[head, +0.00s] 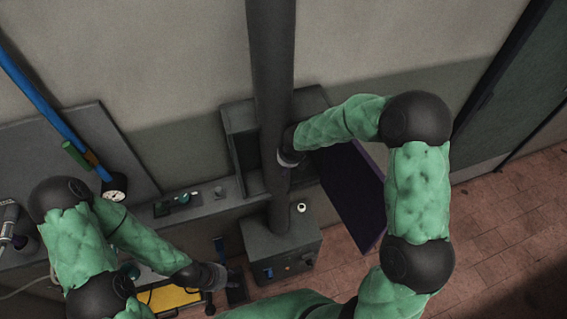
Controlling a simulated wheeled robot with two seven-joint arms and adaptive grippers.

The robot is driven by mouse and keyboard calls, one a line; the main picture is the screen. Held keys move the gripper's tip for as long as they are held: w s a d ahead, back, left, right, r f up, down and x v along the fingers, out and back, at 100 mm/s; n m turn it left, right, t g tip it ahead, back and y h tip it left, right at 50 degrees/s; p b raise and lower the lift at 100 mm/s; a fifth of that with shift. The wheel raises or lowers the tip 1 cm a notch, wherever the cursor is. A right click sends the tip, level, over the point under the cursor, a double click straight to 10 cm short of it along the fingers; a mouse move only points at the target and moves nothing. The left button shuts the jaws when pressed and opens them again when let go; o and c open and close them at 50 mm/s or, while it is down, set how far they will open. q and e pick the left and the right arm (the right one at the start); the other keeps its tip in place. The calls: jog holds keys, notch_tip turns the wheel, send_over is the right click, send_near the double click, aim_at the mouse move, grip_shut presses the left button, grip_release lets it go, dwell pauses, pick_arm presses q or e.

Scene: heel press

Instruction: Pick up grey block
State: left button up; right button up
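A small grey piece (219,192) sits on the narrow grey ledge left of the dark column; it may be the grey block, but it is too small to be sure. My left gripper (236,287) is low in the picture, below and apart from that piece, beside the grey machine base. Its fingers are dark and small, and I cannot tell whether they hold anything. My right gripper (283,170) is up at the dark column, to the right of the grey piece. It is largely lost against the column, and its fingers cannot be made out.
A thick dark column (271,80) rises from a grey box base (282,246). A dark purple panel (352,190) slants down at the right. A yellow item (168,298) lies under my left forearm. A blue pipe (45,105) and gauge (114,196) are at left. Brick floor (510,225) is open at right.

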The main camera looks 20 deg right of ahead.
aim_at(279, 169)
jog(key=b+x, duration=0.1)
jog(key=x, duration=0.4)
jog(key=shift+s+a, duration=0.1)
jog(key=shift+s, duration=0.05)
jog(key=shift+w+a+b+x, duration=0.1)
jog(key=shift+a+b+x, duration=0.2)
jog(key=shift+x, duration=1.15)
jog(key=shift+w+a+b+x, duration=0.15)
jog(key=shift+b+x, duration=0.2)
jog(key=shift+x, duration=1.15)
jog(key=shift+r, duration=0.15)
jog(key=shift+s, duration=0.1)
jog(key=c, duration=1.4)
